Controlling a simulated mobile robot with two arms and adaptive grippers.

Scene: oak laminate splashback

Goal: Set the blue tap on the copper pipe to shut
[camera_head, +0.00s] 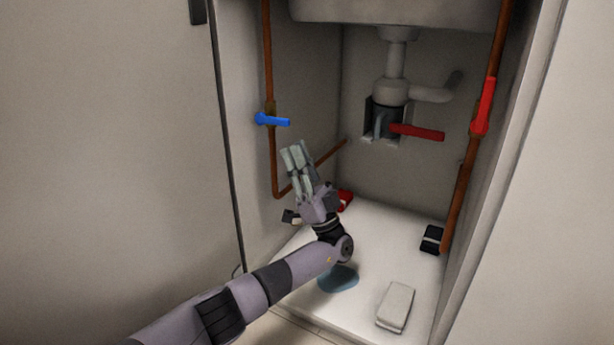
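The blue tap (272,120) is on the vertical copper pipe (268,60) at the left of the cabinet. Its lever lies roughly level, pointing right, across the pipe. My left gripper (297,152) is inside the cabinet, below and a little right of the blue lever in the picture, fingers pointing up. It looks apart from the lever, with nothing visible in it. Its fingers show close together at a slant, so I cannot tell whether they are open. My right gripper is not in view.
A red lever (485,105) lies along the right copper pipe (463,195). Another red handle (418,131) sticks out below the white drain trap (391,92). The cabinet floor holds a pale block (395,307), a black item (432,239), a red item (345,199) and a bluish puddle (338,279).

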